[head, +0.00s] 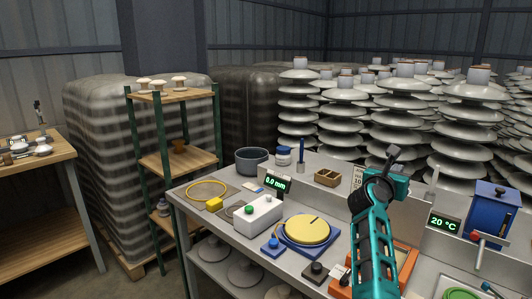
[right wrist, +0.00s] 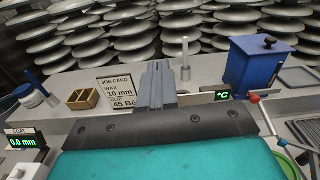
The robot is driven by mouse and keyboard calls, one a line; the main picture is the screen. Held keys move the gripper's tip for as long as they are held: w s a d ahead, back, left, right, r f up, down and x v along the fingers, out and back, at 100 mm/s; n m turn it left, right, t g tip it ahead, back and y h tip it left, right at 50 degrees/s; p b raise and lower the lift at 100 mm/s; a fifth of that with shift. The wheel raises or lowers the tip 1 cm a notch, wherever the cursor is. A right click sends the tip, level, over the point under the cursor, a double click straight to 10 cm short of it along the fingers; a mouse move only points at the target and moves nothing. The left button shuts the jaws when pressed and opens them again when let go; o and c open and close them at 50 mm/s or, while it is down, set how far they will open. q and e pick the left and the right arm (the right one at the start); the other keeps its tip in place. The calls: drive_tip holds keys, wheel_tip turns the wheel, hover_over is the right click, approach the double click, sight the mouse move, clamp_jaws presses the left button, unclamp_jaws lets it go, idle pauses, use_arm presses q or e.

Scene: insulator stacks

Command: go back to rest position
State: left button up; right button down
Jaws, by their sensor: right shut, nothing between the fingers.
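My right arm, teal and black, rises over the front right of the workbench (head: 233,228) in the head view. My right gripper (head: 394,152) is at its upper end, above the bench. In the right wrist view the two grey fingers (right wrist: 157,82) are together, with nothing between them. They overlap the lower right edge of a job card (right wrist: 122,92) in that view. The gripper appears clear of the bench items. My left gripper and arm are not in view.
The bench carries a yellow disc (head: 306,229), a white box with buttons (head: 258,213), a dark bowl (head: 251,160) and a blue box (head: 491,208). Insulator stacks (head: 298,100) stand behind. A wooden shelf (head: 178,160) and another table (head: 38,214) are at left.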

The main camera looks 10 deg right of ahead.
drive_tip(key=s+a+f+m+t+y, duration=0.1)
drive_tip(key=s+a+f+m+y, duration=0.4)
drive_tip(key=s+a+f+m, duration=0.45)
drive_tip(key=s+a+f+m+t+y, duration=0.2)
drive_tip(key=s+a+f+m+y, duration=0.4)
drive_tip(key=m, duration=0.6)
drive_tip(key=s+a+f+m+t+y, duration=0.1)
drive_tip(key=s+a+f+m+y, duration=0.35)
drive_tip(key=f+m, duration=0.6)
drive_tip(key=s+a+f+n+g, duration=0.1)
drive_tip(key=s+f+n+g, duration=0.1)
drive_tip(key=s, duration=0.5)
drive_tip(key=s+a+f+n+g, duration=0.2)
drive_tip(key=s+f+n, duration=0.3)
drive_tip(key=s, duration=0.2)
drive_tip(key=shift+a+n+g, duration=0.25)
drive_tip(key=shift+n+g, duration=0.15)
drive_tip(key=shift+f, duration=0.1)
